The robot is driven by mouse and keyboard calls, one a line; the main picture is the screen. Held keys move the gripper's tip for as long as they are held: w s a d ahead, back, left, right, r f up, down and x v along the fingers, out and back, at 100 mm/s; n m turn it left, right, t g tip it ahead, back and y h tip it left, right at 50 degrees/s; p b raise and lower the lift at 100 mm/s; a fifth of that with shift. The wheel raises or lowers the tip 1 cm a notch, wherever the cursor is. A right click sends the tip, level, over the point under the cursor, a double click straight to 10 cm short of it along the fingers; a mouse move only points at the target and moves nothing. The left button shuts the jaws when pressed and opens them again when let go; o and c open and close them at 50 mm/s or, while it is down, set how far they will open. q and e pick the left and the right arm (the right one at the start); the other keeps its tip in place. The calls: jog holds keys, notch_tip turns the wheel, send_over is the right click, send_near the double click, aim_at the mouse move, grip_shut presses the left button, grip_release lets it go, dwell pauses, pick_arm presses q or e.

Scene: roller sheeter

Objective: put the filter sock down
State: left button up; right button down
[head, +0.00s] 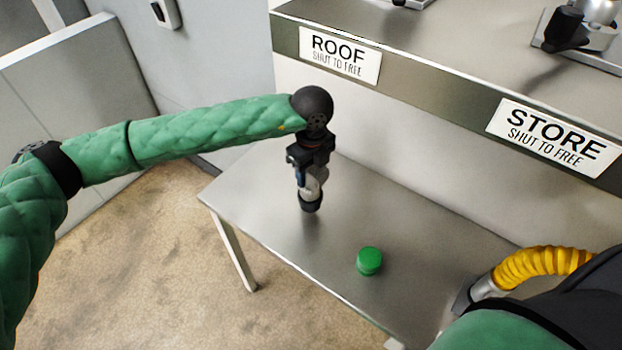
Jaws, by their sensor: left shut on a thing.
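My left gripper (308,168) points down over the steel table and is shut on the filter sock (311,191). The sock shows as a small, pale grey piece with a dark lower end, hanging roughly upright below the jaws. Its upper part is hidden by the gripper. Its lower end is over the left part of the table (262,203), close to the surface; I cannot tell whether it touches. My right gripper is not in view.
A green round cap (369,261) stands on the table near the front edge. A yellow ribbed hose (540,266) is at the right. A panel behind carries ROOF (340,56) and STORE (553,137) labels. The table between gripper and cap is clear.

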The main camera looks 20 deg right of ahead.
aim_at(310, 197)
pick_arm(q)
notch_tip(310, 197, down, 3)
jog(key=shift+f, duration=0.25)
jog(key=shift+f, duration=0.1)
jog(key=o, duration=1.4)
jog(key=shift+o, duration=0.2)
